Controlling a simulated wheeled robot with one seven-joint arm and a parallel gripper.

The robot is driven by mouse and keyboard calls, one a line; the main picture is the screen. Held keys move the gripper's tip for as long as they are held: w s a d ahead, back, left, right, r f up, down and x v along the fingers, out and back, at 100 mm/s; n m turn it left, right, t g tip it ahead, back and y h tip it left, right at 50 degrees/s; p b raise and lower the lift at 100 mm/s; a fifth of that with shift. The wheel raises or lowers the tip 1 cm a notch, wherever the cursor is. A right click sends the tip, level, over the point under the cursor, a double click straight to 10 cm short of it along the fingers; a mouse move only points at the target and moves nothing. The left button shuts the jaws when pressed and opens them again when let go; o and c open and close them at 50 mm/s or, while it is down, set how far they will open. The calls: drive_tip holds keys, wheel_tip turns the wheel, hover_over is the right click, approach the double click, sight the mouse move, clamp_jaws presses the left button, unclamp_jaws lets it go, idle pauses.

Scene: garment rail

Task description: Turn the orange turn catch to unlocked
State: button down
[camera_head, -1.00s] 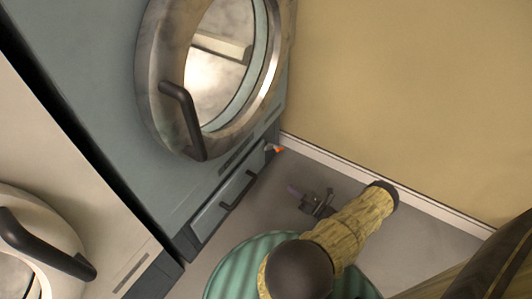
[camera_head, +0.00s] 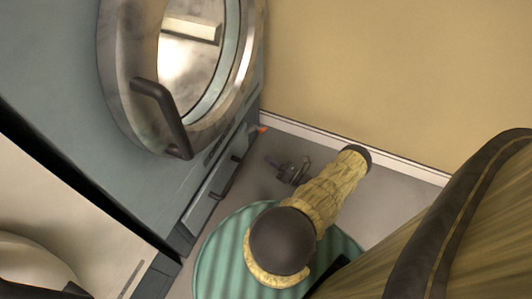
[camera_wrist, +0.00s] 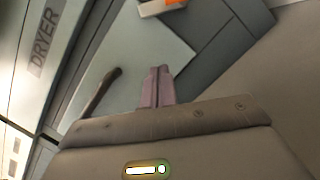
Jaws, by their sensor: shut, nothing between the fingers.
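The orange turn catch (camera_head: 262,129) is small at the lower right of the grey-blue dryer front, close to the wall. In the wrist view the orange catch (camera_wrist: 173,2) is cut off by the top edge, on a pale mount, so its setting cannot be told. My gripper (camera_head: 276,163) is low over the floor, to the right of the dryer's lower panel and apart from the catch. In the wrist view its pinkish fingers (camera_wrist: 157,72) are together and empty, pointing up the picture, below the catch.
The dryer's lower panel (camera_wrist: 150,58) has a dark bar handle (camera_wrist: 98,92) left of my fingers. Above it is the round door (camera_head: 130,90) with its own dark handle (camera_head: 163,115). A tan wall (camera_head: 380,70) with white skirting (camera_head: 400,169) bounds the right side. Another pale machine (camera_head: 70,215) stands left.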

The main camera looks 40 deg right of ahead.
drive_tip(key=b, duration=0.3)
approach(246, 134)
drive_tip(key=w+a+f, duration=0.2)
drive_tip(key=w, duration=0.1)
drive_tip(key=w+a+f, duration=0.1)
drive_tip(key=shift+w+a+f, duration=0.1)
drive_tip(key=shift+w+a, duration=0.05)
drive_tip(key=shift+w, duration=0.25)
drive_tip(key=shift+w+d+r+b, duration=0.2)
drive_tip(key=shift+d+r+b, duration=0.25)
drive_tip(key=shift+r, duration=0.1)
drive_tip(key=shift+w+d+r+b, duration=0.2)
drive_tip(key=shift+d+r+b, duration=0.2)
drive_tip(key=shift+r, duration=0.2)
drive_tip(key=shift+w+d+r, duration=0.2)
drive_tip(key=shift+d+r, duration=0.05)
drive_tip(key=shift+r, duration=0.4)
drive_tip(key=shift+s+d, duration=0.1)
drive_tip(key=shift+s, duration=0.05)
